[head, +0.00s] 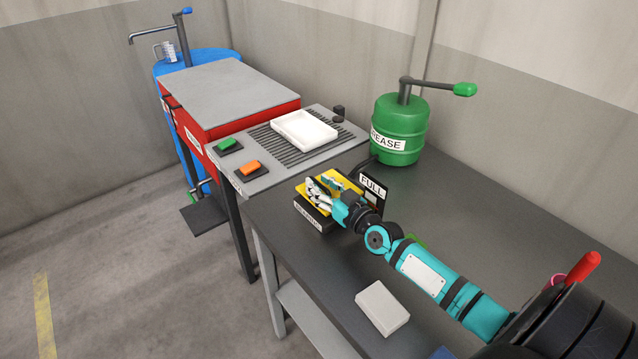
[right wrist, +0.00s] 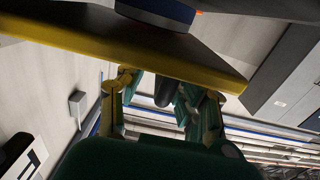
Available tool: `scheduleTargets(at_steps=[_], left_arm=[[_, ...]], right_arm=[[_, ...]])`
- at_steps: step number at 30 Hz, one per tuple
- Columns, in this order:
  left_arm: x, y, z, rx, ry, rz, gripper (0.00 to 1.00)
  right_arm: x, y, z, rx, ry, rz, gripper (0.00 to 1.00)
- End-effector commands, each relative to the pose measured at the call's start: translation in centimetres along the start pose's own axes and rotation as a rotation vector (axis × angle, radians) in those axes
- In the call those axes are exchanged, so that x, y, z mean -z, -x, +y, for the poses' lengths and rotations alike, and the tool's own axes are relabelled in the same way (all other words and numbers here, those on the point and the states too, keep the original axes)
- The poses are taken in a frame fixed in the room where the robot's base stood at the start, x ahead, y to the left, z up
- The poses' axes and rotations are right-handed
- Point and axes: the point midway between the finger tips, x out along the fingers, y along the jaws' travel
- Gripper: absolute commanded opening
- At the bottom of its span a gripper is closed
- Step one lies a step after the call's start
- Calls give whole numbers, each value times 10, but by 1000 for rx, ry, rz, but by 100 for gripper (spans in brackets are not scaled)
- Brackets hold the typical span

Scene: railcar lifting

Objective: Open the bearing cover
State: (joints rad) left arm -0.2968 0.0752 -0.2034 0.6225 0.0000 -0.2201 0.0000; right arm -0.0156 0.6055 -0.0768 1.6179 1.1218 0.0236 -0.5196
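The bearing box (head: 311,217) is a dark block with a white label at its front, on the dark workbench. Its yellow cover (head: 345,178) is on top; a long yellow edge (right wrist: 215,78) crosses the upper part of the right wrist view. My right gripper (head: 325,190) is at the cover, over its left part. In the right wrist view my right gripper (right wrist: 160,100) has its fingers spread apart, with a dark rounded piece between them. I cannot tell whether the fingers touch the cover. My left gripper is not in view.
A black FULL sign (head: 372,185) stands right behind the box. A green grease drum (head: 400,130) with a pump handle is at the back. A panel with green (head: 229,145) and orange (head: 250,168) buttons and a white tray (head: 304,131) adjoins. A whitish block (head: 382,308) lies in front.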

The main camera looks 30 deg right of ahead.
Motion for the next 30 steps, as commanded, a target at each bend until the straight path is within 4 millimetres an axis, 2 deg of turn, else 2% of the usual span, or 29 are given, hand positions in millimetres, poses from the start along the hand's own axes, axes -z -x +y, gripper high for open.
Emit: scheduleTargets(at_steps=[4,12,20,30], left_arm=[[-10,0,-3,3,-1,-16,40],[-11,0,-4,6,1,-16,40],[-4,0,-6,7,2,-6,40],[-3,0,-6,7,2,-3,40]], right_arm=[[0,-8,0,0,0,0,35],[0,-8,0,0,0,0,35],[0,-8,0,0,0,0,1],[0,-8,0,0,0,0,0]])
